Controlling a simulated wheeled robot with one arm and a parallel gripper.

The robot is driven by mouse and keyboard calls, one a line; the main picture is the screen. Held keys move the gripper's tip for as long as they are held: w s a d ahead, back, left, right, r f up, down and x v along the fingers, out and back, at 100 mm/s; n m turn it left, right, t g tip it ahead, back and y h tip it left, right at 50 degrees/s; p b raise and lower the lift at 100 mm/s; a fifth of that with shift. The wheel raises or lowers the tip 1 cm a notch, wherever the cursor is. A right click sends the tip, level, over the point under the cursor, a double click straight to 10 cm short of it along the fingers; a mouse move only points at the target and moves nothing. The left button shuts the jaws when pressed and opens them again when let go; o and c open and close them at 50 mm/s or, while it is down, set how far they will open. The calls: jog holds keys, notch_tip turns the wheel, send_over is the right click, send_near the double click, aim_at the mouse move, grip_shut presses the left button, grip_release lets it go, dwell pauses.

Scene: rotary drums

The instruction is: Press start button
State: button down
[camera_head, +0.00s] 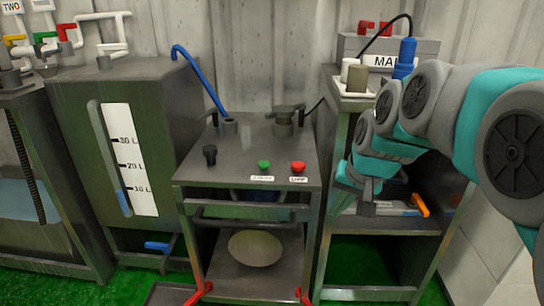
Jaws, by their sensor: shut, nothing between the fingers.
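A green button (264,165) and a red button (298,167) sit on the top of a dark metal console in the middle. Each has a small white label in front of it, too small to read surely; the green one appears to be the start button. A black knob (209,154) stands to their left. My gripper (366,203) points down at the right of the console, apart from both buttons, in front of the right-hand bench. It is shut and empty; its fingertips are small and dark in this view.
The console (230,181) has a blue pipe (203,82) and a metal fitting (284,122) at its back. A tank with a level gauge (130,160) stands left. The right bench holds an orange-handled tool (420,205). Space above the console's front is clear.

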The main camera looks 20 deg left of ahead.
jog(key=w+a+r+t+y, duration=0.1)
jog(key=w+a+r+y, duration=0.1)
jog(key=w+a+r, duration=0.45)
notch_tip(320, 180, up, 5)
jog(key=t+y+p, duration=0.2)
send_over(265, 165)
jog(key=shift+f+b, duration=2.1)
jog(key=shift+f, duration=2.25)
jog(key=shift+f, duration=0.4)
